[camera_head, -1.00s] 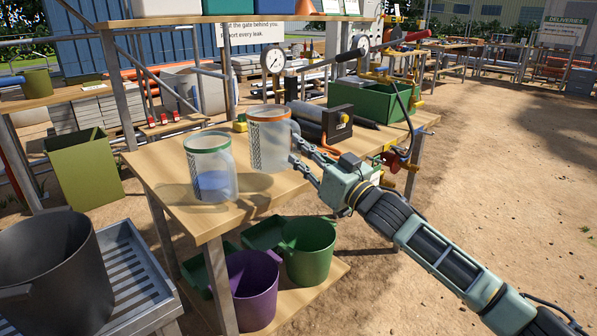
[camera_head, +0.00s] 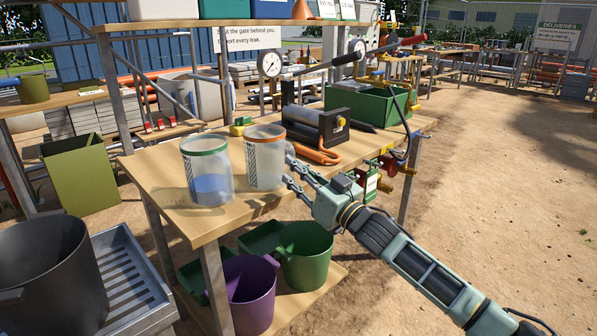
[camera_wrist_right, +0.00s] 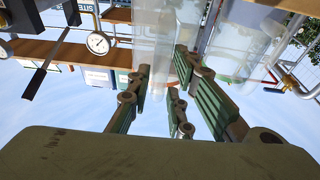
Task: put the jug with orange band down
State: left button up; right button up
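The clear jug with orange band (camera_head: 264,163) is upright over the wooden table (camera_head: 165,172). Its base looks level with the tabletop, but I cannot tell whether it bears on it. My right gripper (camera_head: 288,168) reaches in from the right, its fingers at the jug's handle side. In the right wrist view, the fingers (camera_wrist_right: 164,62) lie at both sides of a clear jug wall (camera_wrist_right: 153,35); their grip looks closed on it, though contact is partly hidden. A second clear jug with a green band (camera_head: 207,172) holds bluish liquid, just left. My left gripper is not in view.
Behind the jug are a dark roller device (camera_head: 318,125) with an orange loop and a green bin (camera_head: 365,105). A pressure gauge (camera_head: 269,63) stands at the back. Green (camera_head: 306,262) and purple (camera_head: 250,290) buckets sit on the lower shelf. The tabletop's front left is clear.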

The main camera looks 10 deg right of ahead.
jog(key=shift+o, duration=1.1)
jog(key=shift+r, duration=0.1)
jog(key=v, duration=1.2)
jog(key=s+d+f+m+g+h, duration=0.1)
jog(key=s+f+m+g+h, duration=0.3)
jog(key=f, duration=1.4)
jog(key=s+d+f+g+h, duration=0.15)
jog(key=s+f+h, duration=0.45)
jog(key=f, duration=1.3)
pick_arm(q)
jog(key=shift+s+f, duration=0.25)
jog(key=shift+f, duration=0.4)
pick_arm(e)
jog(key=s+f+g, duration=0.3)
jog(key=s+f, duration=0.3)
jog(key=s, duration=0.3)
jog(key=s+f+g+h, duration=0.1)
jog(key=s+f+g, duration=0.2)
jog(key=s+f, duration=0.3)
jog(key=s+d+f+g, duration=0.1)
jog(key=s+f+g, duration=0.2)
jog(key=s, duration=1)
notch_tip(320, 180, down, 3)
jog(key=shift+s+f+m, duration=0.1)
jog(key=shift+s+m, duration=0.2)
jog(key=shift+s, duration=0.05)
